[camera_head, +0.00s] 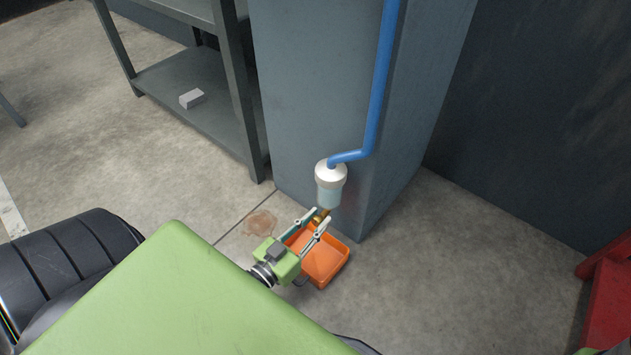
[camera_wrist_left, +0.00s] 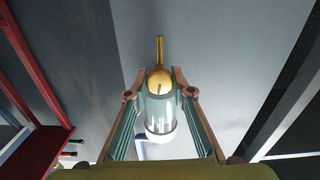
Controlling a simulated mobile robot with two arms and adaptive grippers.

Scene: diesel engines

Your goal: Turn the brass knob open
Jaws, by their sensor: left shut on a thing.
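The brass knob (camera_head: 320,216) sits at the bottom of a clear bowl with a white cap (camera_head: 331,173), fixed at the grey pillar. My left gripper (camera_head: 321,214) reaches up to it from the lower left, its two fingers on either side of the knob, shut on it. In the left wrist view the rounded brass knob (camera_wrist_left: 159,81) shows between the fingertips (camera_wrist_left: 159,74), with a thin brass stem pointing away from the bowl. The fingers partly hide the knob in the head view. My right gripper is not in view.
An orange tray (camera_head: 333,277) stands on the floor below the bowl. A brownish puddle (camera_head: 261,223) lies to its left. A blue pipe (camera_head: 379,85) runs down the pillar (camera_head: 300,110) into the cap. A grey shelf (camera_head: 178,88) stands left, a red object (camera_head: 612,300) right.

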